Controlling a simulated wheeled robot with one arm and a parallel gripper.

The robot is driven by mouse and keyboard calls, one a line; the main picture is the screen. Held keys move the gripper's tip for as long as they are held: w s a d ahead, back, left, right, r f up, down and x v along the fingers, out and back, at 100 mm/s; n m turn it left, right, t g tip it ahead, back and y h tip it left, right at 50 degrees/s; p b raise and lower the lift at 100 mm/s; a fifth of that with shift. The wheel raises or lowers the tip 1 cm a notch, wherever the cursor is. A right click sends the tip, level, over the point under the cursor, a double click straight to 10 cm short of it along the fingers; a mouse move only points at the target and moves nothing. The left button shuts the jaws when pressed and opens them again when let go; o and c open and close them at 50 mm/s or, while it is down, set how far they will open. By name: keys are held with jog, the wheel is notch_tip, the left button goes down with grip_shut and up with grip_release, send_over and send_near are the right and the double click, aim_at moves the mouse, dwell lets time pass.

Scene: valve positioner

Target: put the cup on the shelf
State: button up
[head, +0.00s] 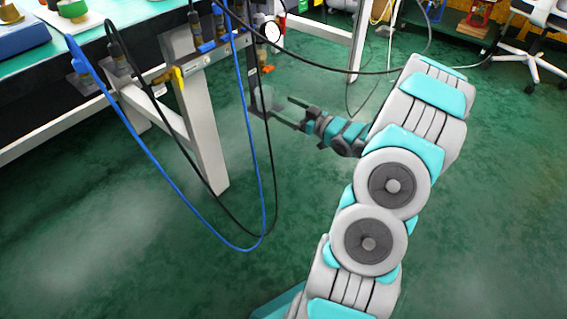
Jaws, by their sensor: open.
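I cannot make out a cup or a shelf for certain in the head view. A small round green and tan object (73,9) stands on the bench at the top left, cut off by the picture edge; I cannot tell what it is. My gripper (281,107) is open, its two fingers pointing left towards a grey fitting (262,99) below the bench-side valve gear. Nothing shows between the fingers. I cannot tell whether a fingertip touches the fitting.
The bench (100,18) with a blue device (20,36) fills the upper left. A blue hose (150,153) and black hoses hang in loops before its leg (200,130). An office chair (538,45) stands upper right. Green floor (480,220) is clear at right.

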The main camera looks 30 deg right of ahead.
aim_at(272, 103)
jog(key=shift+w+a+g+h, duration=0.15)
jog(key=shift+w+g+h, duration=0.3)
jog(key=shift+w, duration=0.1)
jog(key=shift+w+a+g+h, duration=0.15)
jog(key=shift+w+g+h, duration=0.2)
jog(key=shift+w+h, duration=0.15)
jog(key=shift+w+a+g+h, duration=0.1)
jog(key=shift+w+g+h, duration=0.3)
jog(key=shift+g+h, duration=0.5)
jog(key=shift+h, duration=0.05)
jog(key=s+a+r+m+g, duration=0.1)
jog(key=s+a+g, duration=0.4)
jog(key=s, duration=0.9)
jog(key=s+a+r+m+g+h, duration=0.1)
jog(key=s+a+r+g, duration=0.2)
jog(key=s+a, duration=0.8)
jog(key=s+a+r+m+g+h, duration=0.1)
jog(key=s+a+g, duration=0.6)
jog(key=s, duration=1.1)
jog(key=shift+s+a+r+m, duration=0.3)
jog(key=shift+a+r+m, duration=0.2)
jog(key=shift+r, duration=0.45)
